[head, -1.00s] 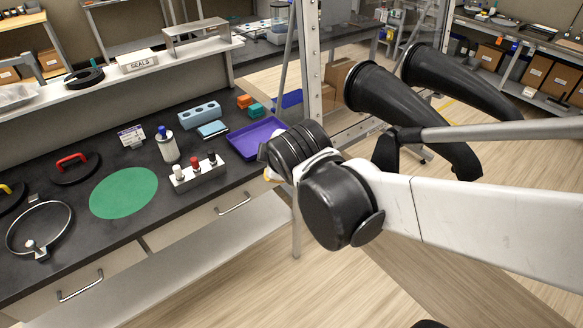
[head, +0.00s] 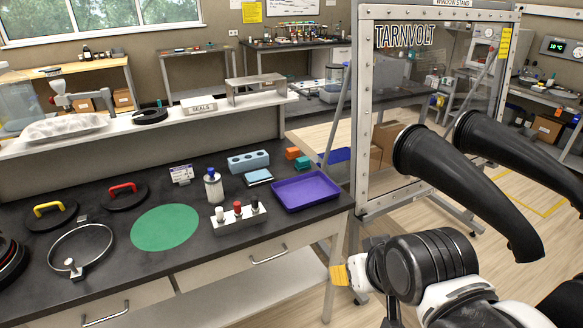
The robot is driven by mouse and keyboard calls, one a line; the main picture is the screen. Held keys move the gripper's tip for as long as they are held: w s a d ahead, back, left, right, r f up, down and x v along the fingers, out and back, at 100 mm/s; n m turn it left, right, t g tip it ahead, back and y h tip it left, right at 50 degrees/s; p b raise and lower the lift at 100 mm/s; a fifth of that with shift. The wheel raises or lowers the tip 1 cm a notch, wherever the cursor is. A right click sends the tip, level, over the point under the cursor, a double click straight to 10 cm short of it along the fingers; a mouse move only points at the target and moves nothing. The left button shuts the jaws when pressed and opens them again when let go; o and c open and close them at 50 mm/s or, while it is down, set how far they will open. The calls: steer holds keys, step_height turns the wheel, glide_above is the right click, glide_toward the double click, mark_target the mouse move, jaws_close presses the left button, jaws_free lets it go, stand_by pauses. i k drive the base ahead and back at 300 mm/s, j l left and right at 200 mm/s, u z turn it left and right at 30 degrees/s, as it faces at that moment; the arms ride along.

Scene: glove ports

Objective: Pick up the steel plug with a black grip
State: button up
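A pale block (head: 238,218) stands on the dark bench, near its front edge. It holds a row of three small plugs with white, red and black tops. The plug with the black grip (head: 255,204) is the rightmost, upright in the block; its lower part is hidden in it. My gripper (head: 352,277) seems to be at the yellow-and-white end of my arm, at lower right, beyond the bench's right end and well apart from the plug. Its fingers are not clear, so I cannot tell whether it is open.
A purple tray (head: 306,205) lies right of the block. A blue-capped bottle (head: 213,186) stands behind it, and a green disc (head: 165,227) lies to the left. A glazed window stand (head: 363,140) with black gloves (head: 460,185) rises at right.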

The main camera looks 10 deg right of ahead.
mark_target(254, 202)
steer(key=i+u, duration=0.25)
steer(key=i, duration=0.25)
steer(key=i+l+u, duration=0.1)
steer(key=i+u, duration=0.2)
steer(key=i, duration=0.2)
